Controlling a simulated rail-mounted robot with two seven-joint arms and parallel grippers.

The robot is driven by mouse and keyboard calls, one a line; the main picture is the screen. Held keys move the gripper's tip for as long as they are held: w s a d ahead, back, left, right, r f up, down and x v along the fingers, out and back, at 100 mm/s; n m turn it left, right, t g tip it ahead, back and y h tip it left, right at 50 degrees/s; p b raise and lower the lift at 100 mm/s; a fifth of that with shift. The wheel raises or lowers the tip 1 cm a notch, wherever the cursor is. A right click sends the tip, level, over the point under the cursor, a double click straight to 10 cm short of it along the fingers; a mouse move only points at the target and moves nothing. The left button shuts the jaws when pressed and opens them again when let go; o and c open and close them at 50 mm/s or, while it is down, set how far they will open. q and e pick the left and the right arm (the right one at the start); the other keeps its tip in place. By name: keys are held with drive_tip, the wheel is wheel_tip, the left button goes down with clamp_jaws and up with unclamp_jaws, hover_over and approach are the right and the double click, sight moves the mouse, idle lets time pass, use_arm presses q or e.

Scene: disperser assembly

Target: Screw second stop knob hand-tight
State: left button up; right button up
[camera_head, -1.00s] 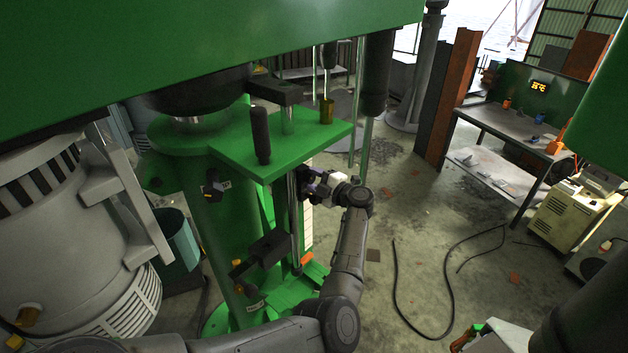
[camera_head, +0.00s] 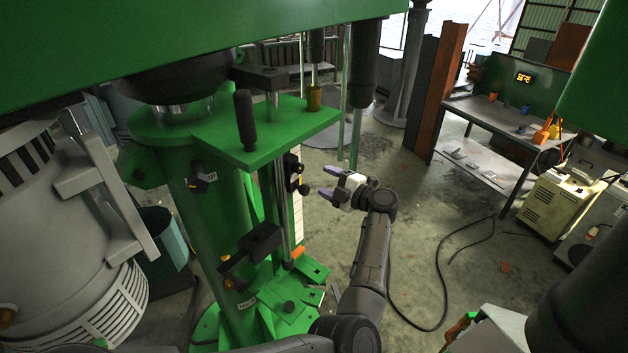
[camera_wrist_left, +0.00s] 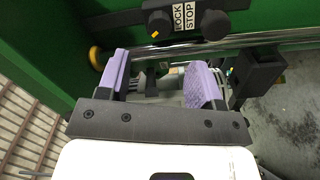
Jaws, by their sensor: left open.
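A black stop block (camera_head: 291,170) sits on the upright rod under the green plate, beside a white scale. A dark round knob (camera_head: 304,190) sticks out of it toward my left gripper. My left gripper (camera_head: 328,184) is open and empty, a short way right of the knob and apart from it. In the left wrist view its purple fingers (camera_wrist_left: 160,84) are spread with nothing held. Beyond them is a black bar with a "LOCK STOP" label (camera_wrist_left: 184,16), a knob with a yellow mark (camera_wrist_left: 159,24) and a second dark knob (camera_wrist_left: 215,24). My right gripper is not in view.
A lower black clamp (camera_head: 260,240) and a green base plate (camera_head: 290,292) lie below. The green upper plate (camera_head: 290,135) overhangs the rod. A hose (camera_head: 437,300) lies on the floor. A workbench (camera_head: 490,120) stands at the back right. Floor right of my gripper is open.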

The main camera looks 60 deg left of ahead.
use_arm(q)
drive_tip(key=shift+b+v, duration=0.55)
drive_tip(key=shift+v, duration=1.7)
